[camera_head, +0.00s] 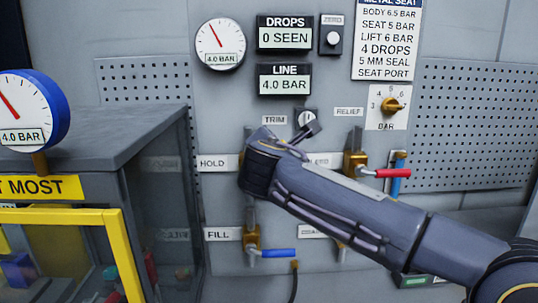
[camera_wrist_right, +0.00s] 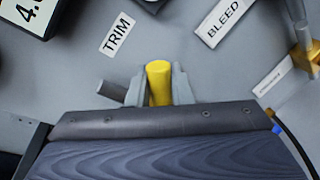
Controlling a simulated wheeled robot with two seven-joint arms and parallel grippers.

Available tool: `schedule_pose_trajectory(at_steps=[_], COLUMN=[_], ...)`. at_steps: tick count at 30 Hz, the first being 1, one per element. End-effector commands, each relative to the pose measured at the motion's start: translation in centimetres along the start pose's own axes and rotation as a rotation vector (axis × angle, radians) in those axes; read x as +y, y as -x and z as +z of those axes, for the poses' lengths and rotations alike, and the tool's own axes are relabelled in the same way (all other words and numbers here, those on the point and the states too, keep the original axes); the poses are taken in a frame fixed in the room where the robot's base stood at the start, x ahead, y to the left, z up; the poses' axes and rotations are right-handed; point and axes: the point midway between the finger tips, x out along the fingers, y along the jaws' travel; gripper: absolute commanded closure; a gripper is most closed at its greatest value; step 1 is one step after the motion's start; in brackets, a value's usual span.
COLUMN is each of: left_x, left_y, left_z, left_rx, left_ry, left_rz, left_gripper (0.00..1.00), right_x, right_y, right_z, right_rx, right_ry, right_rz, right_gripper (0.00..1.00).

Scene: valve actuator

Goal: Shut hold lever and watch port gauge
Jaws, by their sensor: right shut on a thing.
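My right gripper (camera_wrist_right: 159,88) is shut on a yellow handle (camera_wrist_right: 158,70) in the right wrist view. In the head view my right wrist covers the valve beside the HOLD label (camera_head: 213,162), so the lever and fingertips are hidden there. The yellow handle appears to be the hold lever; its angle is hard to tell. A round wall gauge (camera_head: 220,45) reads 4.0 BAR. A blue-rimmed gauge (camera_head: 30,110) at the left also reads 4.0 BAR. I cannot tell which is the port gauge. My left gripper is not in view.
Displays read DROPS (camera_head: 284,35) 0 SEEN and LINE (camera_head: 284,79) 4.0 BAR. A blue lever (camera_head: 279,253) is below, by FILL. A red lever (camera_head: 392,173) is to the right, near RELIEF. A grey cabinet with a yellow frame (camera_head: 128,255) stands left.

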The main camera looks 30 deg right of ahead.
Motion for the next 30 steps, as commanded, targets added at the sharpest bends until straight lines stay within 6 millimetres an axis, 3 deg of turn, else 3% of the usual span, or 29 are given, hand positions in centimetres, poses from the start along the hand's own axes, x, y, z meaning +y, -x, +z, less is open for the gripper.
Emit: schedule_pose_trajectory(at_steps=[1, 15, 30], left_x=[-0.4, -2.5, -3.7], left_y=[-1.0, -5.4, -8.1], left_z=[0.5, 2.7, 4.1], left_rx=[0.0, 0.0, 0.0], left_ry=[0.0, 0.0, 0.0], left_rz=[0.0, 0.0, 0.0], left_gripper=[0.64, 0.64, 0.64], right_x=[-0.9, -4.7, -6.5], right_y=[-0.2, -1.3, -1.7], right_z=[-0.3, -1.4, -2.8], right_rx=[0.01, 0.123, 0.195], right_ry=[-0.048, -0.466, -0.729], right_rz=[-0.001, -0.001, -0.002], right_gripper=[1.0, 1.0, 1.0])
